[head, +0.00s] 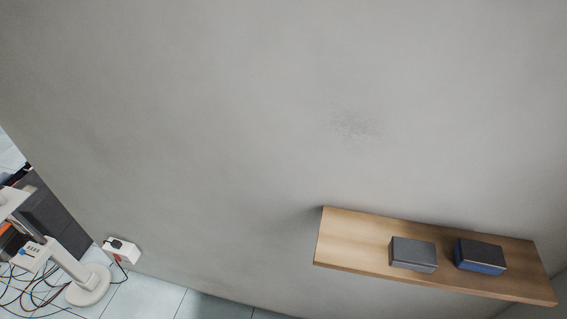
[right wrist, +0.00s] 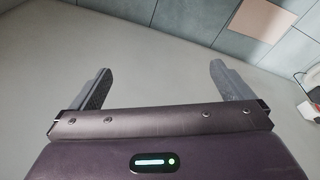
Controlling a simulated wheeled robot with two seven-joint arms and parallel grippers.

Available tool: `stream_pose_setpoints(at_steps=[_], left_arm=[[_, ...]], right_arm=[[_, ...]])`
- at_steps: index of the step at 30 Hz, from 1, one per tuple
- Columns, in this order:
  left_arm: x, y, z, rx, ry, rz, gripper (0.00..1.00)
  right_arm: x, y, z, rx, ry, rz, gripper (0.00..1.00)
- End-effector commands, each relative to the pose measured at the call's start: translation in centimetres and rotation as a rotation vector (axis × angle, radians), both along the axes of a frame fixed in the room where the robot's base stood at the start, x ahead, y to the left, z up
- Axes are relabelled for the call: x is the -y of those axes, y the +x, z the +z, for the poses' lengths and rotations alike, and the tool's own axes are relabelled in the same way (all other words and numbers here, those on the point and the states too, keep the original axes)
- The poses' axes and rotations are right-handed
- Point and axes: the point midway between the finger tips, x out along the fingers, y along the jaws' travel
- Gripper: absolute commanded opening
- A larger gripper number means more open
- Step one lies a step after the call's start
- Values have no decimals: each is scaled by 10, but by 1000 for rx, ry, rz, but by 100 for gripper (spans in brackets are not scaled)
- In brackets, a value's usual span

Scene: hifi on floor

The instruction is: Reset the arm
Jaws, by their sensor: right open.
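My right gripper (right wrist: 159,88) shows in the right wrist view. Its two grey fingers stand wide apart with nothing between them. Behind the fingers is a plain grey surface, and the fingers appear to touch nothing. Neither arm shows in the head view, and my left gripper is in no view.
A wooden shelf (head: 345,240) on the grey wall (head: 230,120) holds a grey box (head: 413,254) and a blue-sided box (head: 480,257). A white socket box (head: 122,251) and a white stand (head: 88,285) with tangled cables (head: 30,290) are at lower left. Tiled floor (head: 150,297) shows below.

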Motion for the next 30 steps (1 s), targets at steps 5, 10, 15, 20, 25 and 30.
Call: stream_pose_setpoints(at_steps=[5, 10, 15, 20, 25, 30], left_arm=[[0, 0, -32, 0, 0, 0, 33], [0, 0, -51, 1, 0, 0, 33], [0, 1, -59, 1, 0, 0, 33], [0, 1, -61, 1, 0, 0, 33], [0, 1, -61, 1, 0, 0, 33], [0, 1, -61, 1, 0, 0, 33]], right_arm=[[10, -66, -126, -53, -7, 11, 100], [23, -135, -200, -86, -12, 18, 100], [32, -180, -232, -101, -15, 24, 100], [35, -193, -238, -105, -16, 25, 100], [35, -193, -238, -105, -16, 25, 100], [35, -193, -238, -105, -16, 25, 100]])
